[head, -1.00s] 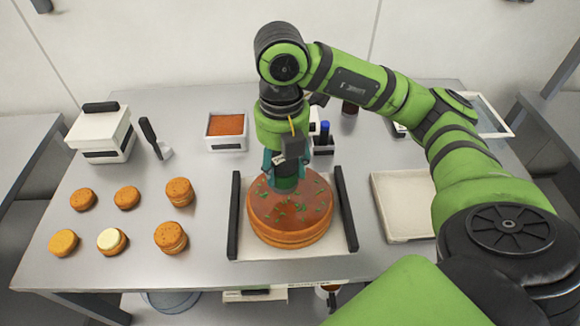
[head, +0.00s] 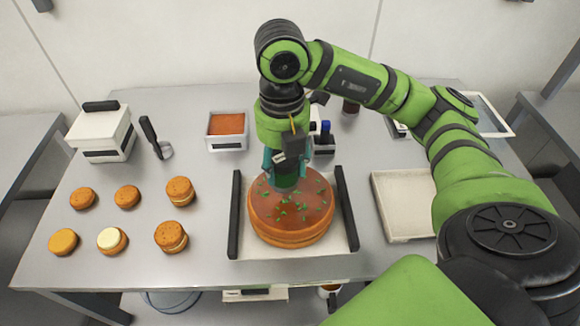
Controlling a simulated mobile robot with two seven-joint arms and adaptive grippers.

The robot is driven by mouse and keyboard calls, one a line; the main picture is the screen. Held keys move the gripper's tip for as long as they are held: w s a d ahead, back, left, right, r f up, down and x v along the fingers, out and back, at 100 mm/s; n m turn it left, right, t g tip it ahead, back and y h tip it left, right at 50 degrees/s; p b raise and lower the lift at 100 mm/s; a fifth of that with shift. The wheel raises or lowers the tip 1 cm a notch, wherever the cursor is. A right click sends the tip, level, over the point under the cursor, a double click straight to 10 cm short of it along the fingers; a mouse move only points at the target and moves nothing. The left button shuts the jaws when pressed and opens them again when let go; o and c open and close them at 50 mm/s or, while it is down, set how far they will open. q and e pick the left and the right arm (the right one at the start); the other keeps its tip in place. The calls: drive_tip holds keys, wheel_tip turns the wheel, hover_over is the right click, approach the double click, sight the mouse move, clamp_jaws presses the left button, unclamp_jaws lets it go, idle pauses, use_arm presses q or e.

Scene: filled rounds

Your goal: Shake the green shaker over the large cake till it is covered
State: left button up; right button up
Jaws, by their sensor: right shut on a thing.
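The large cake (head: 290,226) is round and brown and sits on a white tray with black side handles (head: 235,215) at the front middle of the table. Green flecks are scattered over its top, with brown bare areas between them. My right gripper (head: 285,172) points down above the back left part of the cake. It is shut on the green shaker (head: 287,184), of which only the lower dark green part shows below the fingers. The gripper hides part of the cake top. My left gripper is not in view.
Several small filled rounds (head: 171,236) stand at the left. A white box (head: 100,136), a spatula (head: 155,138) and a container of orange-brown filling (head: 227,124) are behind. A dark holder (head: 324,145) stands behind the cake. An empty pale tray (head: 403,205) is at the right.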

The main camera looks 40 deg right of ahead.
drive_tip(key=shift+d+b, duration=0.3)
drive_tip(key=shift+d, duration=0.95)
drive_tip(key=shift+a+p, duration=0.35)
drive_tip(key=shift+a, duration=0.9)
drive_tip(key=shift+d+f, duration=0.1)
drive_tip(key=shift+d, duration=0.25)
drive_tip(key=shift+d+f+b, duration=0.1)
drive_tip(key=shift+d+b, duration=0.55)
drive_tip(key=shift+d, duration=0.4)
drive_tip(key=shift+a+r+p, duration=0.25)
drive_tip(key=shift+a+p, duration=0.25)
drive_tip(key=shift+a, duration=0.6)
drive_tip(key=shift+a+f, duration=0.1)
drive_tip(key=shift+a, duration=0.25)
drive_tip(key=shift+d, duration=0.2)
